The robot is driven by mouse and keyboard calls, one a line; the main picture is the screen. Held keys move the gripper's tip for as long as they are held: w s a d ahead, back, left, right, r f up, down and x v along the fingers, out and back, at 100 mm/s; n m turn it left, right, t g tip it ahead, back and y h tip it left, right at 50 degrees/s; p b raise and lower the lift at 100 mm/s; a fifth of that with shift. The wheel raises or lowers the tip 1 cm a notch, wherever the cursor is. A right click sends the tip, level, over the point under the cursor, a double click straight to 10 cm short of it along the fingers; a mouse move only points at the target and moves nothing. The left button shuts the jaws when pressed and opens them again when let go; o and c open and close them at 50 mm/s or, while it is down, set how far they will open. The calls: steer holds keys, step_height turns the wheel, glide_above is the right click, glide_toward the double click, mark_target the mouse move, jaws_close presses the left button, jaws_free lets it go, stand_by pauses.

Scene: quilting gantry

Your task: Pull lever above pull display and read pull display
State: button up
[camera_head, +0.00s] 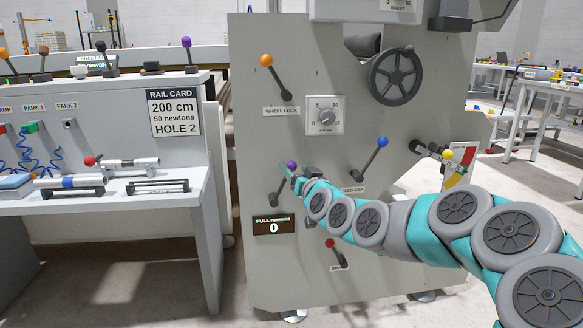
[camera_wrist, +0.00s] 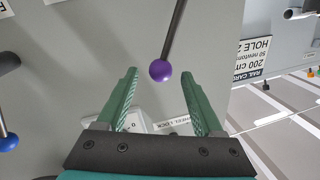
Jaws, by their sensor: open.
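The lever (camera_head: 282,187) above the pull display has a dark shaft and a purple ball knob (camera_head: 291,166), and slants up to the right on the grey panel. The pull display (camera_head: 274,225) below it reads "PULL newtons 0". My gripper (camera_head: 296,176) is at the purple knob, its fingers partly hidden in the head view. In the wrist view, my gripper (camera_wrist: 161,76) is open with green fingers. The purple knob (camera_wrist: 160,71) appears between the fingertips, with gaps on both sides. I cannot tell its depth relative to the tips.
Close around are a blue-knobbed lever (camera_head: 372,158) to the right, a red-knobbed lever (camera_head: 337,253) below and an orange-knobbed wheel lock lever (camera_head: 275,77) above. A dial (camera_head: 325,115) and handwheel (camera_head: 395,76) sit higher. A bench (camera_head: 196,185) with a rail card stands left.

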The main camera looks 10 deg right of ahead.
mark_target(294, 168)
steer(key=shift+w+a, duration=0.15)
steer(key=shift+w, duration=0.7)
steer(key=shift+w+a, duration=0.1)
steer(key=shift+w, duration=0.7)
jaws_close()
